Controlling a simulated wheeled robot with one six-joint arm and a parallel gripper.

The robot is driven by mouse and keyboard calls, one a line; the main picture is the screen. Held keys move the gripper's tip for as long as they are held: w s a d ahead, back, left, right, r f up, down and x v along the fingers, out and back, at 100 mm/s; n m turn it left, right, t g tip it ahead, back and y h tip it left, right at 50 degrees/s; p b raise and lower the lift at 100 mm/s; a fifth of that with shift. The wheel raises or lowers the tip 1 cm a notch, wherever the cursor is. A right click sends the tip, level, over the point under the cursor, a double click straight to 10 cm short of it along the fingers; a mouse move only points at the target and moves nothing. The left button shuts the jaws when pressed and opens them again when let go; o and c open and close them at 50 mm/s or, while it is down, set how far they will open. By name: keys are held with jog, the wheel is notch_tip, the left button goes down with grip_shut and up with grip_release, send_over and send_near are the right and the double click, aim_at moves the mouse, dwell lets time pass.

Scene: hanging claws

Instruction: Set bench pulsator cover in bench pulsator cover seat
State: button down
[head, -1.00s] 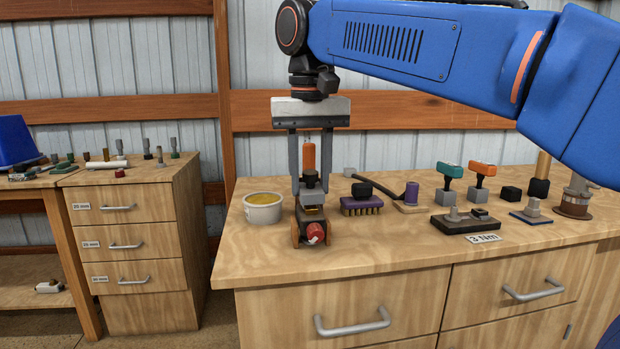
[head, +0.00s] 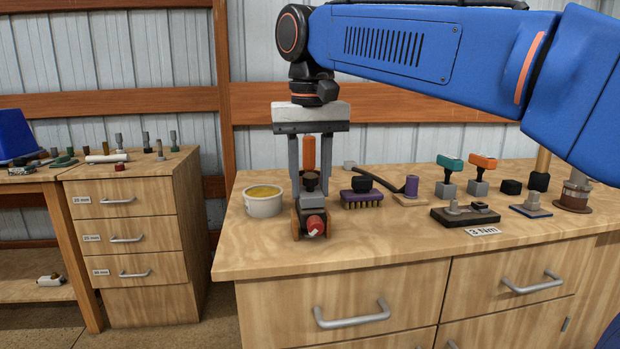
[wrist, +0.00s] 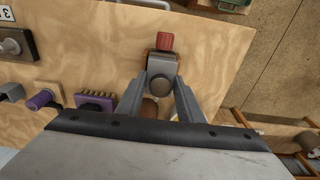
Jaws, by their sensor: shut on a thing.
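My gripper (head: 311,181) is shut on the bench pulsator cover (head: 311,184), a small dark grey piece with a round knob. The knob (wrist: 161,85) shows between the fingertips in the wrist view. The cover is upright directly over a small bench unit with brown sides and a red cylinder (head: 314,225) at its front; this looks like the pulsator with the seat. The red cylinder also shows in the wrist view (wrist: 165,41). The seat itself is hidden under the cover and fingers. I cannot tell whether the cover is fully down in it.
A white tub with yellow contents (head: 263,203) stands close left of the gripper. A purple brush (head: 361,199) stands close right, with a purple-ended tool (head: 411,187) beyond it. An orange handle (head: 309,153) shows behind the fingers. The bench front is clear.

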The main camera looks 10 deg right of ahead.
jog(key=shift+f, duration=0.15)
jog(key=c, duration=1.2)
grip_release()
jog(key=shift+o, duration=0.2)
